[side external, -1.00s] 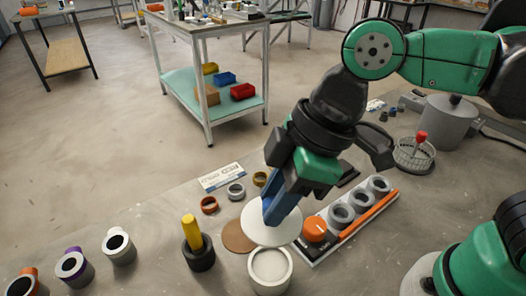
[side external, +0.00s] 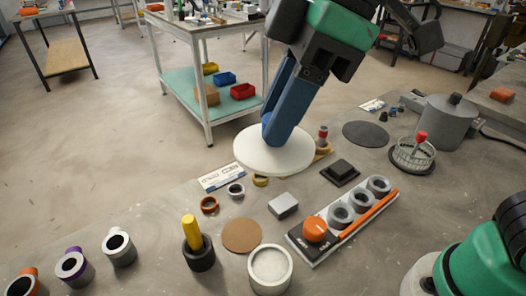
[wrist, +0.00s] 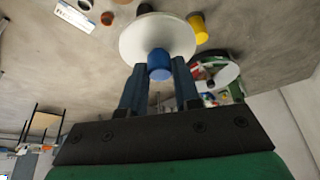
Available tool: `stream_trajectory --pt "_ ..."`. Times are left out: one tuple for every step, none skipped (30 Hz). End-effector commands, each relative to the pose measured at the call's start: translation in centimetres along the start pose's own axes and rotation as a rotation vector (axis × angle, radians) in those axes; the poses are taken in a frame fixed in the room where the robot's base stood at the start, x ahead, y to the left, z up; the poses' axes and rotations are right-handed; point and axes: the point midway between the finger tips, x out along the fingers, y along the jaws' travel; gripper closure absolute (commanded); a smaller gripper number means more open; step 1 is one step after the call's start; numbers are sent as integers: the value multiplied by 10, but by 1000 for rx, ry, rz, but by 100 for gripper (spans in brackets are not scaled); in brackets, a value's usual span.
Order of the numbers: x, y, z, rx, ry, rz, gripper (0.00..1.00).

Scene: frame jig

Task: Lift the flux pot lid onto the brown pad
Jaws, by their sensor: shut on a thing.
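My gripper (side external: 272,132) is shut on the blue knob (wrist: 160,64) of the white round lid (side external: 292,158). The lid hangs in the air above the bench, slightly tilted, and also shows in the wrist view (wrist: 150,35). The brown pad (side external: 242,235) is a bare flat disc on the bench, below the lid in the side view. The flux pot (side external: 270,284) stands uncovered at the pad's lower right, with pale contents showing. In the side view my fingers hide the knob.
A black cup (side external: 198,259) with a yellow handle stands left of the pad. A grey block (side external: 283,206) and a tray (side external: 332,240) with an orange knob and grey rings lie to the right. Small rings (side external: 209,205) and a printed card (side external: 222,177) lie behind the pad.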

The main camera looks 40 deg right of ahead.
Motion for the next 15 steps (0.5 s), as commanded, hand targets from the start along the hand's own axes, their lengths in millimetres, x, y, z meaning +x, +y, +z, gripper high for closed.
stream_trajectory --pt "0 0 0 0 0 0 100" --pt "0 0 0 0 0 0 100" --pt "0 0 0 0 0 0 100" --pt "1 0 0 0 0 0 100" --pt "2 1 -1 0 0 0 100" --pt "5 3 -2 1 0 0 100" --pt "8 4 -3 1 0 0 100" --pt "12 7 -4 1 0 0 100" --pt "19 11 -6 1 0 1 100" --pt "26 14 -8 2 -1 1 100" --pt "33 18 -9 3 -1 1 100" --pt "44 24 -11 3 -1 2 100" --pt "53 29 -11 3 -2 2 100" --pt "63 34 -12 3 -2 2 100" --pt "76 40 -11 4 -2 2 100"
